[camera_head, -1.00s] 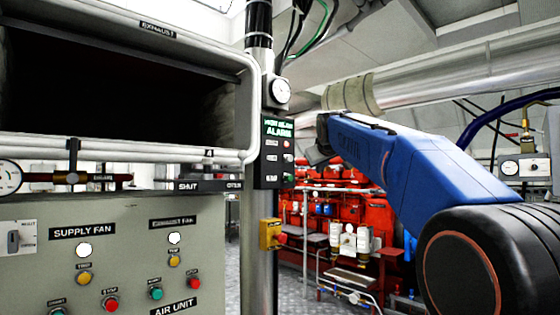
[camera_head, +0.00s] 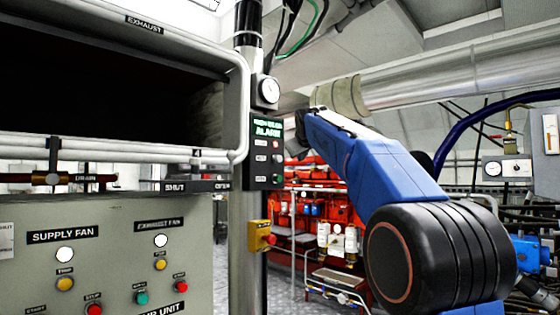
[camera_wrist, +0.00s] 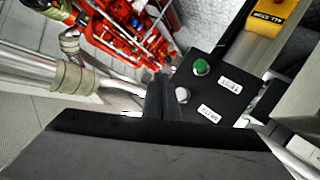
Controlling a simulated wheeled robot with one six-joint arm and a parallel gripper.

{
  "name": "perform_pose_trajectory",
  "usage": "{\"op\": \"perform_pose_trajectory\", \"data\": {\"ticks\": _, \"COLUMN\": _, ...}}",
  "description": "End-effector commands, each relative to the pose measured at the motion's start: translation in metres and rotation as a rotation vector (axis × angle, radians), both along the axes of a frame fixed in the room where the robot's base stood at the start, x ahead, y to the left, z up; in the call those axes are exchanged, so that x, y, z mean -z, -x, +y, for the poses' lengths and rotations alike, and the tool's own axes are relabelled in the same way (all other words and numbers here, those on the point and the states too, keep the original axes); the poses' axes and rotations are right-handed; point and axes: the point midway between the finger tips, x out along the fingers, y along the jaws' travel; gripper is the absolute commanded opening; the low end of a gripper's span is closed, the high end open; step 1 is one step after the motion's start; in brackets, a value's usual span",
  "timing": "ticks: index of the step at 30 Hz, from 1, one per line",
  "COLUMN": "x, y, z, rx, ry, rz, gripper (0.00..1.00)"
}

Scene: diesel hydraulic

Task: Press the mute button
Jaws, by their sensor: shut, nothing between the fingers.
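The black alarm panel (camera_head: 262,172) with a lit ALARM sign is on a grey post. The mute button is the pale one in its middle row (camera_head: 276,158); in the wrist view the mute button (camera_wrist: 182,95) sits by an upside-down MUTE label (camera_wrist: 208,112). The green test button (camera_wrist: 200,67) is beside it, above in that view. My gripper (camera_head: 302,135) is just right of the panel in the head view. In the wrist view my gripper's dark fingers (camera_wrist: 158,98) are shut and empty, just left of the mute button. I cannot tell whether they touch the panel.
A yellow stop box (camera_head: 260,236) with a red button is on the post below the panel. A round gauge (camera_head: 268,90) is above it. A grey fan control cabinet (camera_head: 110,250) and exhaust duct stand left. Red machinery (camera_head: 318,212) is behind.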

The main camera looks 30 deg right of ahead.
Motion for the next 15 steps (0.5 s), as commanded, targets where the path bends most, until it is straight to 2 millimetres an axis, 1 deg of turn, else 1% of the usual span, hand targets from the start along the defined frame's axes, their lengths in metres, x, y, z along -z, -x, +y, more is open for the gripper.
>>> {"op": "perform_pose_trajectory", "data": {"ticks": 9, "x": 0.001, "y": -0.037, "z": 0.013, "rx": 0.000, "ry": -0.001, "rz": 0.001, "gripper": 0.00}}
{"op": "perform_pose_trajectory", "data": {"ticks": 15, "x": 0.000, "y": -0.056, "z": 0.021, "rx": -0.001, "ry": -0.001, "rz": -0.001, "gripper": 0.00}}
